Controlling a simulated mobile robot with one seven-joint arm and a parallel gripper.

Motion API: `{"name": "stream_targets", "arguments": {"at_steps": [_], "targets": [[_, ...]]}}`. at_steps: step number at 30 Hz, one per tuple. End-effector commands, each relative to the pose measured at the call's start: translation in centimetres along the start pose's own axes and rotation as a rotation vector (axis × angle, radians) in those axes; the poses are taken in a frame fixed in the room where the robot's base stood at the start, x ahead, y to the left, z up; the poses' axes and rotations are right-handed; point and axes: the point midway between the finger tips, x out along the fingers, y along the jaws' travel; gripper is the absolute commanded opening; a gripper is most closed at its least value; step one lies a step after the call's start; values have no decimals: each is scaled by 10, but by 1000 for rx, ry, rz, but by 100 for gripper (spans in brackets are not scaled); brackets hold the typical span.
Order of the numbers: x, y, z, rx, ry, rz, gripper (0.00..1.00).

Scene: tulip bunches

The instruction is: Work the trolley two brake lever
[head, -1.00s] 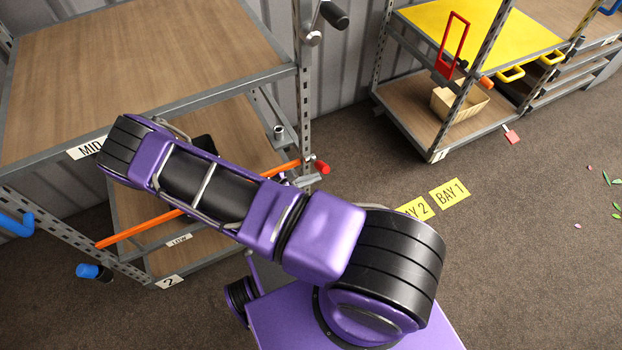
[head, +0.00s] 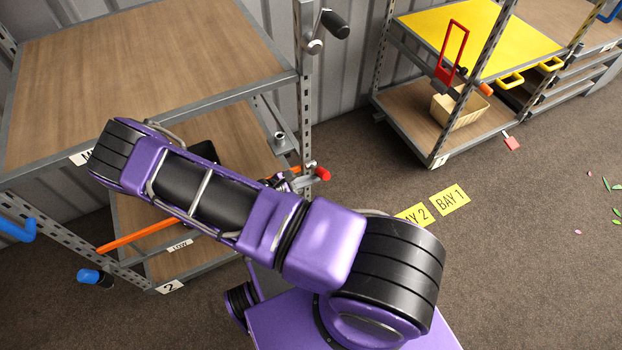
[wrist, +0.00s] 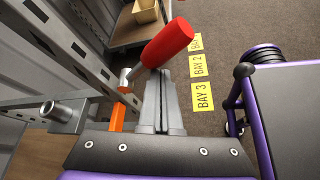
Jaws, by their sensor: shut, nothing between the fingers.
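Trolley two is the grey-framed shelf unit with a "2" label (head: 170,287) at the left of the head view. A lever with a red grip (head: 322,173) sticks out by its right front post; I take it for the brake lever. The red grip (wrist: 168,43) is large and tilted in the wrist view, on a short metal stem. My gripper (wrist: 161,78) is shut and empty, its tips close to the grip's lower end. I cannot tell whether they touch. In the head view my arm hides most of the gripper.
An orange bar (head: 150,235) crosses trolley two's front; its end (wrist: 118,116) is left of my fingers. A black-handled crank (head: 334,24) is on the post above. Trolley one, with a yellow top (head: 470,35), stands back right. Floor around the bay labels (head: 450,200) is clear.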

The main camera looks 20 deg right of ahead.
Motion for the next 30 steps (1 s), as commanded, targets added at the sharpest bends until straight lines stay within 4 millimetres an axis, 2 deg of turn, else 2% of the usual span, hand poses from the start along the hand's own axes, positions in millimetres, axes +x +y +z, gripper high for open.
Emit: {"name": "stream_targets", "arguments": {"at_steps": [10,19,21,27,30], "targets": [[2,-2,-8,1,0,0,0],[12,-11,-49,4,-1,-5,0],[-15,-2,-41,6,4,-2,0],[-58,5,-42,4,1,-3,0],[-73,8,-42,4,0,-4,0]]}}
